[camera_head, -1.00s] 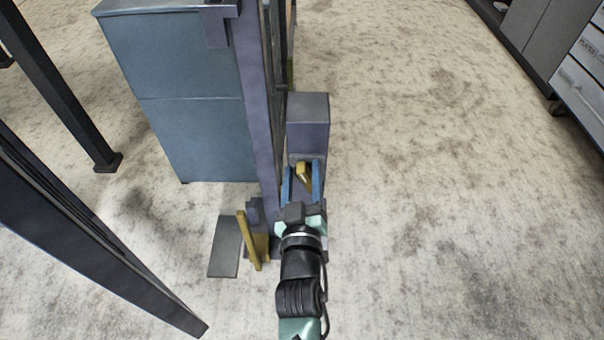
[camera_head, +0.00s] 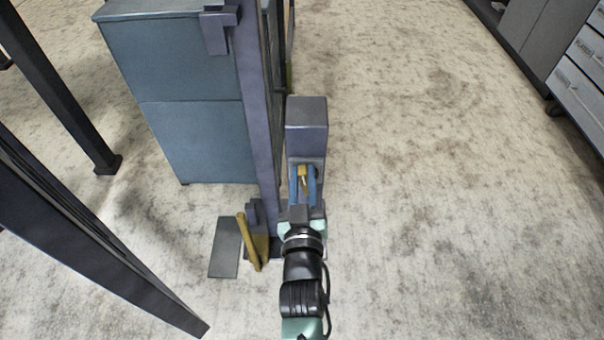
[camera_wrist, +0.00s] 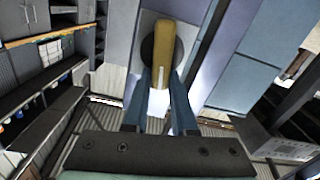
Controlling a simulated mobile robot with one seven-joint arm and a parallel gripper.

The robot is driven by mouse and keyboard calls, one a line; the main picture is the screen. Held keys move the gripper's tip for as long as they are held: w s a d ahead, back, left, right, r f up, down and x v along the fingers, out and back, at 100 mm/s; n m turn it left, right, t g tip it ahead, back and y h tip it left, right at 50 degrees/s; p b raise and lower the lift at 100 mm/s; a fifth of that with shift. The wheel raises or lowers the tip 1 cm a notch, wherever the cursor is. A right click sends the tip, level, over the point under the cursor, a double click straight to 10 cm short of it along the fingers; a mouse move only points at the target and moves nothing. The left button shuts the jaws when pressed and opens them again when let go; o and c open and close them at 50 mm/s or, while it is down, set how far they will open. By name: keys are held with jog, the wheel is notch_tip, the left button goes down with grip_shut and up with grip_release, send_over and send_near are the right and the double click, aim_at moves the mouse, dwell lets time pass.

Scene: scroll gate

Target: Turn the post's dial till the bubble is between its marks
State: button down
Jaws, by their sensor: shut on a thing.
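The post (camera_head: 306,112) is a grey-purple block standing beside the gate's upright. Its dial (camera_wrist: 163,50) shows in the wrist view as a yellow bar handle on a dark round base; in the head view it is a small yellow piece (camera_head: 304,173). My gripper (camera_head: 305,185) has two blue fingers, one on each side of the yellow handle, and is shut on it. The fingers also show in the wrist view (camera_wrist: 160,95). I cannot make out the bubble or its marks in either view.
A yellow lever (camera_head: 247,240) stands at the foot of the upright (camera_head: 260,130), with a grey plate (camera_head: 225,247) on the floor beside it. A blue-grey cabinet (camera_head: 185,100) stands behind on the left. The floor to the right is open, up to drawers (camera_head: 580,85).

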jog(key=c, duration=0.7)
grip_release()
jog(key=shift+s+p, duration=2.7)
jog(key=shift+s, duration=3.8)
